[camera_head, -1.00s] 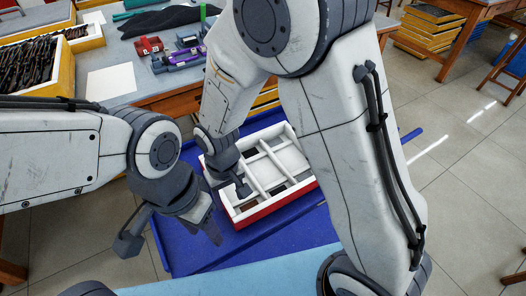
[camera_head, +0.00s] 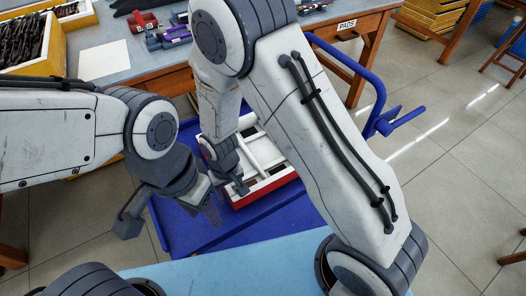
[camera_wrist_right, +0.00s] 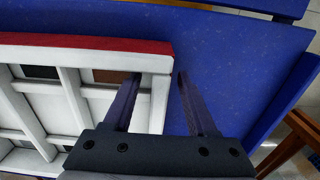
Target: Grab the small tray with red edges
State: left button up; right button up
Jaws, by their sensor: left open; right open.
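The small tray with red edges (camera_head: 268,190) has white walls and dividers. It sits on a blue cart (camera_head: 200,235), partly hidden behind my right arm. My right gripper (camera_head: 238,182) is at the tray's left end. In the right wrist view, the tray (camera_wrist_right: 85,41) fills the left side, and my right gripper (camera_wrist_right: 158,78) is open. One finger overlaps the tray's inside and the other is outside its end wall; contact cannot be told. My left gripper (camera_head: 167,215) is open and empty, left of the tray over the cart.
A workbench (camera_head: 125,32) behind the cart holds yellow-sided boxes of dark parts (camera_head: 22,52), a red part (camera_head: 142,22) and a white sheet (camera_head: 104,60). The cart's blue handle (camera_head: 375,95) rises at the right. The tiled floor (camera_head: 455,190) at right is open.

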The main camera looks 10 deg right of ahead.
grip_shut()
dwell(1.4)
